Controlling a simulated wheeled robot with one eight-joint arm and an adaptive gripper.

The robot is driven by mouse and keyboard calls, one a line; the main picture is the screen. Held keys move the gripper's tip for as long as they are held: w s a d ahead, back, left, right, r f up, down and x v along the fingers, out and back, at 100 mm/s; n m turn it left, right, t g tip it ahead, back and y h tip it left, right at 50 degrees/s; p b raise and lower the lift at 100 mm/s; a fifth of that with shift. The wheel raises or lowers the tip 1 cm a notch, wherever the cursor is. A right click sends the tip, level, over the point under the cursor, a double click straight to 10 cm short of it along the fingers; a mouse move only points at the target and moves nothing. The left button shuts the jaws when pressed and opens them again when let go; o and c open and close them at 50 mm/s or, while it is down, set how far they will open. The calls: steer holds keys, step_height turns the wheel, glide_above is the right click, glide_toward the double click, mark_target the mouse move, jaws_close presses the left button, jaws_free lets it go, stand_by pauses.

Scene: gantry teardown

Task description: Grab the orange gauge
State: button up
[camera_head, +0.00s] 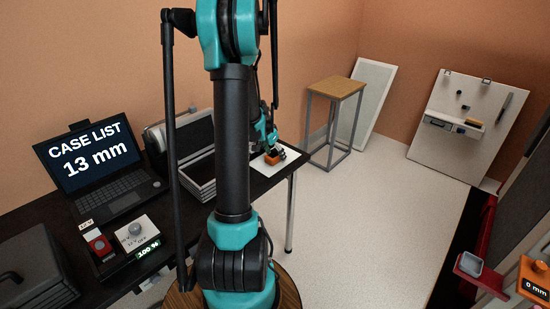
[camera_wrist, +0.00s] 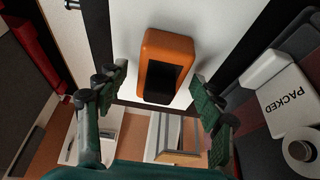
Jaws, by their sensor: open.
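An orange gauge (camera_wrist: 167,50) with a dark face lies on a white surface in the wrist view. My gripper (camera_wrist: 160,92) is open, with one green finger at each side and clear gaps to the gauge. Nothing is held. In the head view my gripper (camera_head: 270,144) is above a small orange object (camera_head: 272,157) on a white sheet at the table's far right end; this appears to be the same gauge, partly hidden by the gripper. Another orange device (camera_head: 535,279) reading "0 mm" is at the right edge.
A laptop (camera_head: 92,165) showing "13 mm", an open case (camera_head: 190,155) and a control box (camera_head: 137,233) stand on the black table. A wooden-topped stand (camera_head: 336,87) is beyond it. A "PACKED" label (camera_wrist: 285,102) lies right in the wrist view. Pale floor (camera_head: 370,210) is open.

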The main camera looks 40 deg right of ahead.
steer(key=shift+c, duration=0.6)
steer(key=c, duration=1.3)
steer(key=shift+r, duration=0.1)
